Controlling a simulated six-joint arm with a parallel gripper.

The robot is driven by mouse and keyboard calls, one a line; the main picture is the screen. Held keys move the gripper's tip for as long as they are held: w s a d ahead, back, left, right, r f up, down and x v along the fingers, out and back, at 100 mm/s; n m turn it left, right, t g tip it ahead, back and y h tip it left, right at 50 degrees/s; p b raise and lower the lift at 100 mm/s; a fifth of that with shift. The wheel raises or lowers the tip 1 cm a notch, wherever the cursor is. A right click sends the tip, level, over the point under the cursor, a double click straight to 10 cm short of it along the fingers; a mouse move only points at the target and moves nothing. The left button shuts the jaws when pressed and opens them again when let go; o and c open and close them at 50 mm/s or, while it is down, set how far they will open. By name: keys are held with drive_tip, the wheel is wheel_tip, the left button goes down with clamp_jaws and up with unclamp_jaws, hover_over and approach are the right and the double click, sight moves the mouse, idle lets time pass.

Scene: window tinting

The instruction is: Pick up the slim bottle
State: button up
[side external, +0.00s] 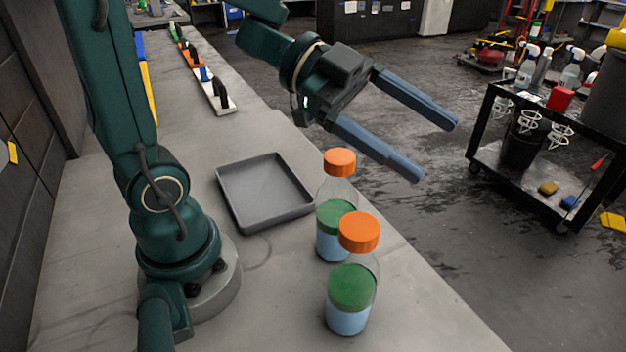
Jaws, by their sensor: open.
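Two clear bottles with orange caps, a green band and a light blue lower part stand upright on the grey bench. The farther bottle (337,217) looks somewhat slimmer than the nearer bottle (351,289), though their difference is small in this view. The nearer bottle's cap overlaps the lower right of the farther one. My gripper (437,149) is open and empty, with two long blue-grey fingers spread apart. It is above and to the right of both bottles, its fingers pointing right and down, apart from both bottles.
An empty grey tray (232,211) lies on the bench left of the farther bottle. Several hand tools (207,76) lie farther back. The bench's right edge runs close beside the bottles. A black cart (478,138) stands on the floor at right.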

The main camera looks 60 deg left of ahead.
sight(347, 217)
drive_tip(key=s+g, duration=0.2)
drive_tip(key=s+f+m+g, duration=0.1)
drive_tip(key=s+g, duration=0.1)
drive_tip(key=s, duration=0.1)
drive_tip(key=s+f+g+h, duration=0.1)
drive_tip(key=s, duration=0.1)
drive_tip(key=shift+s+f+g, duration=0.2)
drive_tip(key=shift+s+g, duration=0.1)
drive_tip(key=shift+g, duration=0.4)
drive_tip(key=f, duration=0.4)
drive_tip(key=shift+s, duration=0.2)
drive_tip(key=shift+d+f, duration=0.1)
drive_tip(key=shift+f, duration=0.45)
drive_tip(key=shift+x, duration=2.55)
drive_tip(key=shift+w, duration=0.1)
clamp_jaws()
